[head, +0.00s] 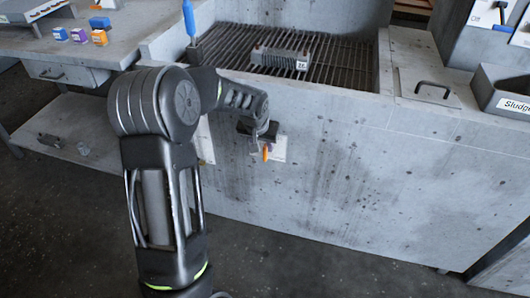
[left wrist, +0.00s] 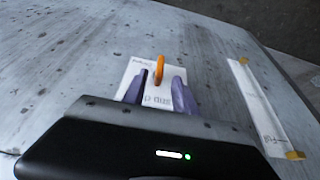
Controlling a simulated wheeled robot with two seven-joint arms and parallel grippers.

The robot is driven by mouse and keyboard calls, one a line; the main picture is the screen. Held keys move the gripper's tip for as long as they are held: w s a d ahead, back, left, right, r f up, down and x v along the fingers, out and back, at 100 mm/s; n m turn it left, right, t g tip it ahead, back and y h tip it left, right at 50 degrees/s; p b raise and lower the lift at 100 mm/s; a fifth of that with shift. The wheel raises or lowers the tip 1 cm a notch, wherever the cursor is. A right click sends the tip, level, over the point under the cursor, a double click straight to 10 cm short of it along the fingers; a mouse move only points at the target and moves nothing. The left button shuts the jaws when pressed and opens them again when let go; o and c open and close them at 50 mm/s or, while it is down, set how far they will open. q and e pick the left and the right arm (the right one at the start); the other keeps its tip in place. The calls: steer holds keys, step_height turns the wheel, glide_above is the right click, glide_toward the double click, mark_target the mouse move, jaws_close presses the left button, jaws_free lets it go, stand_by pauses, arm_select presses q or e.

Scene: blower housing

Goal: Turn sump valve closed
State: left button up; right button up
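The sump valve shows as a small orange handle (head: 266,153) low on the front wall of the grey basin, in front of a white label (head: 279,149). In the left wrist view the orange handle (left wrist: 159,69) stands over its white label (left wrist: 137,72), whose text is partly hidden. My left gripper (head: 258,136) is at the wall, right by the handle. In the left wrist view its two purple fingers (left wrist: 160,80) are apart, with the handle between or just beyond their tips; contact cannot be told. My right gripper is not in view.
A grate (head: 225,55) in the basin carries a grey finned block (head: 281,59). A blue-handled tool (head: 189,20) stands at the basin's left edge. A second white sheet (left wrist: 262,110) is on the wall beside the valve. A labelled bin (head: 505,95) stands at right.

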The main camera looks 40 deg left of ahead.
mark_target(264, 148)
arm_select(q)
steer(key=x, duration=0.6)
steer(key=shift+r, duration=0.1)
steer(key=shift+c, duration=0.4)
jaws_close()
